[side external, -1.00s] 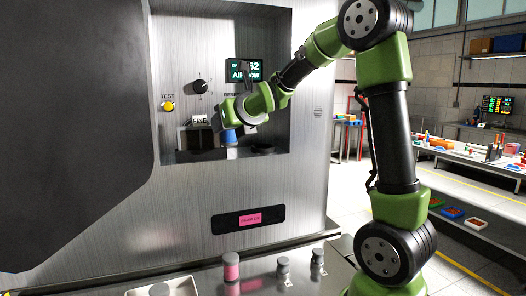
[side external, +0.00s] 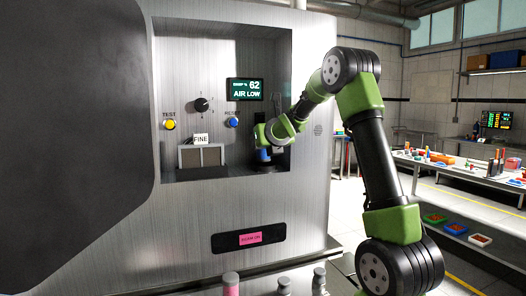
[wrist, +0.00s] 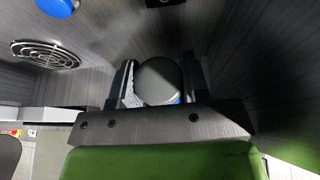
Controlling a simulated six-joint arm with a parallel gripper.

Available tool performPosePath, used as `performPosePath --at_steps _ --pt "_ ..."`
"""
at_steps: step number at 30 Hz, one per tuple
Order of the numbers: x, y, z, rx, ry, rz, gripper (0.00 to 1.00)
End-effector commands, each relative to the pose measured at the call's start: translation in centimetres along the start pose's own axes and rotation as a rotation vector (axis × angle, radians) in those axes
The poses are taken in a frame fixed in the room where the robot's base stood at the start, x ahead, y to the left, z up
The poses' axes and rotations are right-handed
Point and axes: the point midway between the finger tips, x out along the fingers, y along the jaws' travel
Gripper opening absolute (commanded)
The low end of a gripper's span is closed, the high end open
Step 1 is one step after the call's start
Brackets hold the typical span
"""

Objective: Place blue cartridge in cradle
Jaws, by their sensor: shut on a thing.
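The blue cartridge (side external: 263,155) is upright in my gripper (side external: 264,142), in the right part of the machine's recess. In the wrist view my gripper (wrist: 159,82) is shut around its grey cap (wrist: 158,80), with a little blue showing beside it. A dark round base, which looks like the cradle (side external: 268,169), is directly below the cartridge on the recess floor. The cartridge's lower end is at or just above this base; I cannot tell whether they touch.
The recess holds a yellow TEST button (side external: 170,125), a black knob (side external: 202,104), a blue RESET button (side external: 233,122), a display reading AIR LOW (side external: 245,90) and a grey box (side external: 201,157) tagged FINE. The recess's right wall is close to my gripper. A pink cartridge (side external: 231,284) stands in front.

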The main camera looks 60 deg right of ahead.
Motion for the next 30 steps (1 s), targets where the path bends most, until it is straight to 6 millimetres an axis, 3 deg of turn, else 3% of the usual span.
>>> performPosePath --at_steps 6,18,19,22,30 --pt "0.6 0.0 -1.6 0.000 0.002 0.000 0.14" --pt "0.8 0.0 -1.9 0.000 0.002 0.000 0.14" --pt "0.8 0.0 -2.0 0.000 0.002 0.000 0.44" --pt "0.8 0.0 -1.9 0.000 0.001 0.000 0.67" --pt "0.8 0.0 -1.9 -0.001 0.000 0.000 0.68"
